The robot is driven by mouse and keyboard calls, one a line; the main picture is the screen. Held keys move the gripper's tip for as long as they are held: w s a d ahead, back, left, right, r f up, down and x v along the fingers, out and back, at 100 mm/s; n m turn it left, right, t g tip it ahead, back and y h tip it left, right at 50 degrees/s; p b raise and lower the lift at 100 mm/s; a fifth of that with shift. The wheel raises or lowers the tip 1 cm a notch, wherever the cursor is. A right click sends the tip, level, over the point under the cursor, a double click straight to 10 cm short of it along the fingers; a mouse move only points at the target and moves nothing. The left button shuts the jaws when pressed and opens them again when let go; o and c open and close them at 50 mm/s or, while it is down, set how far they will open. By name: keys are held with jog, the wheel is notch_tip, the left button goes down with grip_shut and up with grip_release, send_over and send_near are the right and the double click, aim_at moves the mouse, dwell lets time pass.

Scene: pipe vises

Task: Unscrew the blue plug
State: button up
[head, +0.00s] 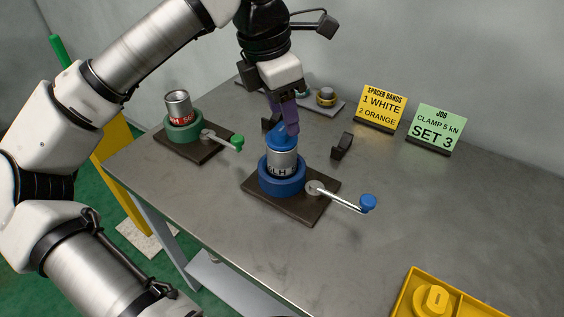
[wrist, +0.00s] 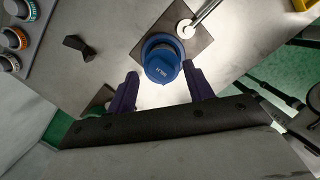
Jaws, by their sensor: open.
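The blue plug (head: 284,137) sits on top of a metal pipe (head: 282,162) held upright in the blue vise (head: 268,182). In the wrist view the plug (wrist: 162,67) is a round blue cap with small lettering. My gripper (head: 285,124) is open, with purple fingers pointing down just above or around the plug; the head view does not show which. In the wrist view the fingertips of my gripper (wrist: 161,71) lie on either side of the plug, with a gap visible on both sides. The pipe is mostly hidden there.
A crank with a blue knob (head: 368,203) sticks out right of the blue vise. A green vise (head: 185,125) holds another pipe at left. A black hook (head: 342,146) and two signs (head: 382,108) stand behind. A yellow tray (head: 405,296) is at front right. The table's right side is clear.

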jog(key=n+b, duration=0.1)
jog(key=n, duration=0.3)
jog(key=shift+f+n+t+y+b, duration=0.15)
jog(key=shift+n+t+y+b, duration=0.15)
jog(key=shift+t, duration=0.1)
jog(key=n+b, duration=0.1)
jog(key=n, duration=0.3)
jog(key=shift+t+y, duration=0.3)
jog(key=n+y+b, duration=0.1)
jog(key=n+b, duration=0.1)
jog(key=n, duration=0.4)
jog(key=shift+r+n+p, duration=0.25)
jog(key=shift+n+p, duration=0.1)
jog(key=shift+n, duration=0.25)
jog(key=n+y+p, duration=0.1)
jog(key=n, duration=0.3)
jog(key=shift+n, duration=0.4)
jog(key=n, duration=0.3)
jog(key=shift+n+g+y+p, duration=0.3)
jog(key=shift+g+y+p, duration=0.1)
jog(key=n+g+p, duration=0.1)
jog(key=n, duration=0.8)
jog(key=shift+f+g+p, duration=0.1)
jog(key=shift+g+p, duration=0.2)
jog(key=shift+g, duration=0.1)
